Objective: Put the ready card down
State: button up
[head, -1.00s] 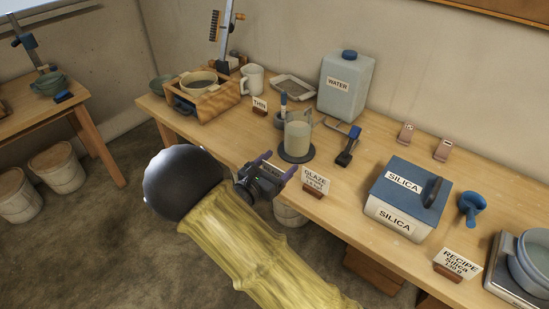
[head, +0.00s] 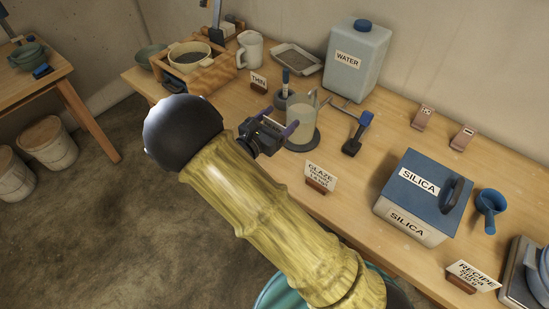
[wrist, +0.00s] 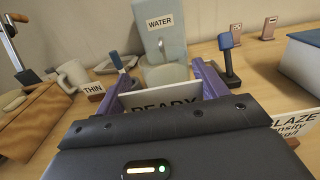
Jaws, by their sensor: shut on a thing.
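My gripper (head: 278,121) is above the near part of the table, just in front of the beaker. In the wrist view its purple fingers (wrist: 163,84) are shut on the white ready card (wrist: 165,102). The card's black "READY" lettering is partly cut off by the gripper body. In the head view I cannot make out the card. The beaker of pale glaze (head: 301,108) stands on a dark round pad (head: 303,145), beyond the card in the wrist view.
The THIN card (head: 258,83) stands left of the beaker and the GLAZE card (head: 320,176) stands right and nearer. A blue-handled tool (head: 357,133), the water jug (head: 357,62) and the silica box (head: 421,193) are further right or back. Bare wood lies between the GLAZE card and the silica box.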

notch_tip(320, 180, down, 6)
jog(key=shift+f, duration=0.15)
dwell(0.3)
jog(key=shift+f, duration=1.85)
jog(key=shift+f, duration=0.2)
jog(key=o, duration=1)
jog(key=shift+r, duration=0.1)
